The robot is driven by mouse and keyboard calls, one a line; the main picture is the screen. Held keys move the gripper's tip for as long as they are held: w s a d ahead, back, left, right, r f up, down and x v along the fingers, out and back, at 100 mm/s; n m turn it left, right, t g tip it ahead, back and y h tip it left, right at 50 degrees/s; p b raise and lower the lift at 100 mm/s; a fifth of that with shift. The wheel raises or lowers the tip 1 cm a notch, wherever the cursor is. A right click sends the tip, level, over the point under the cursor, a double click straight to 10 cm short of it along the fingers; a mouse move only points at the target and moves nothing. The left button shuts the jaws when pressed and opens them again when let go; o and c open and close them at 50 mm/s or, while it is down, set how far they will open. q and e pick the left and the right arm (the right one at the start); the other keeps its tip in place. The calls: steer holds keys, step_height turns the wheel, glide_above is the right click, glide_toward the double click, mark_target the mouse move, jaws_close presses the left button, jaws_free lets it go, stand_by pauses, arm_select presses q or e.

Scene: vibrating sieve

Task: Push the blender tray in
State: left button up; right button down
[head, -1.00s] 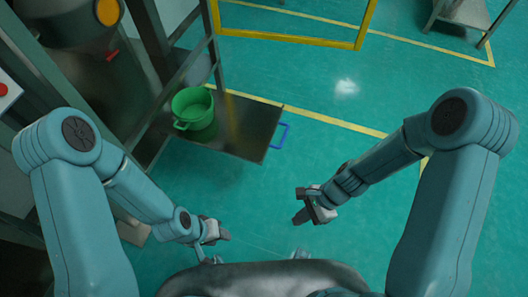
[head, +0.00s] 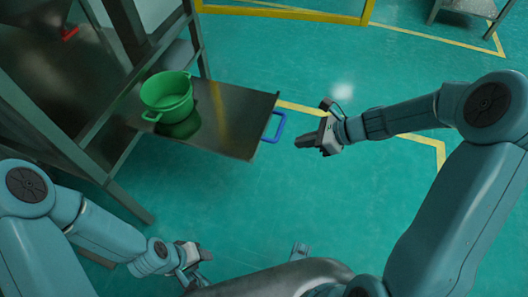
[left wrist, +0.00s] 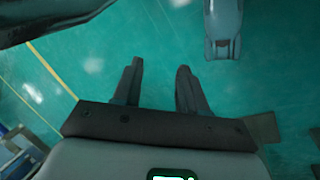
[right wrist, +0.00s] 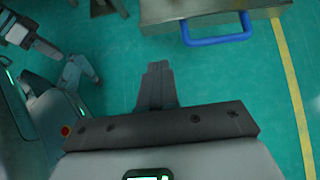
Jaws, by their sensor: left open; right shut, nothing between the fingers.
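The metal tray (head: 232,110) is pulled out from the metal frame, with a blue handle (head: 275,127) on its outer edge. A green pot (head: 167,95) with side handles stands on the tray. My right gripper (head: 306,143) is shut and empty, just to the right of the blue handle and apart from it. In the right wrist view the shut fingers (right wrist: 157,85) point toward the blue handle (right wrist: 217,33), which lies ahead and to the right. My left gripper (head: 203,262) is low at the left, far from the tray; its open fingers (left wrist: 153,85) show in the left wrist view with nothing between them.
A grey metal frame (head: 110,100) stands around the tray's inner side. A yellow rail (head: 285,14) stands at the back, and a metal table (head: 470,10) is at the back right. The green floor to the right of the tray is clear.

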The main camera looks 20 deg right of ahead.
step_height(320, 180, down, 2)
steer(key=b, duration=0.5)
glide_toward(258, 149)
step_height(258, 149, down, 4)
steer(key=a, duration=0.1)
steer(key=w+a, duration=0.1)
steer(key=w+a+b, duration=0.1)
steer(key=shift+a+r, duration=0.2)
steer(key=shift+a, duration=0.15)
arm_select(q)
step_height(258, 149, down, 7)
steer(key=w+a, duration=0.1)
steer(key=shift+r, duration=0.15)
steer(key=shift+a, duration=0.1)
arm_select(e)
steer(key=shift+a, duration=0.1)
